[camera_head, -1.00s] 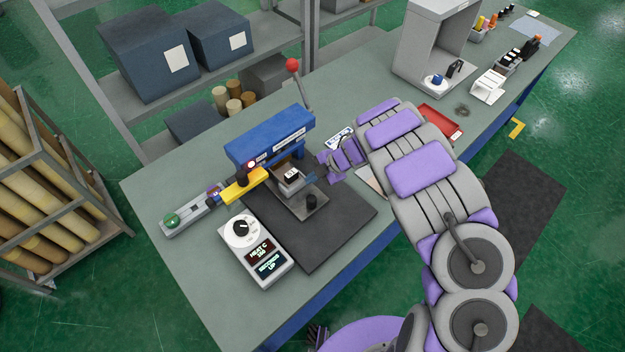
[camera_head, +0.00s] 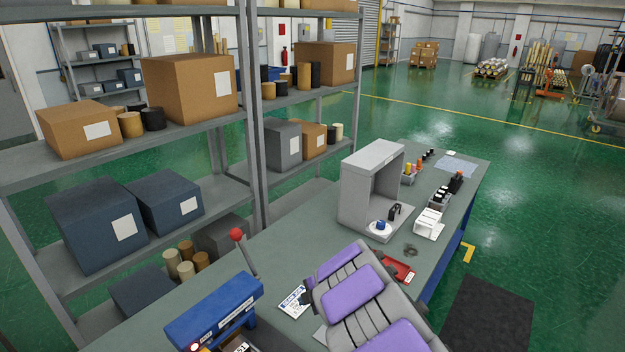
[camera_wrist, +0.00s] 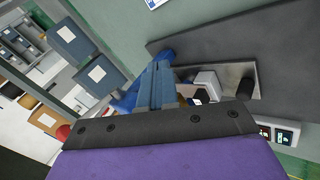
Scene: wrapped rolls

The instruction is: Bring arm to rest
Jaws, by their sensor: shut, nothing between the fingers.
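My purple and grey arm reaches up from the lower edge of the head view, over the workbench (camera_head: 300,240). My gripper is below that frame there. In the wrist view my gripper (camera_wrist: 157,84) shows its blue-grey fingers together, with nothing between them. Beyond the fingers is the blue press, partly hidden by my gripper, with a metal plate (camera_wrist: 252,80) and a black knob (camera_wrist: 240,92). In the head view the blue press (camera_head: 212,308) is cut off at the lower edge, and its red-knobbed lever (camera_head: 237,234) stands beside my arm.
A grey open-fronted housing (camera_head: 362,190) stands on the bench beyond my arm. A shelf rack (camera_head: 256,130) with boxes stands at left. Green floor is open at right.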

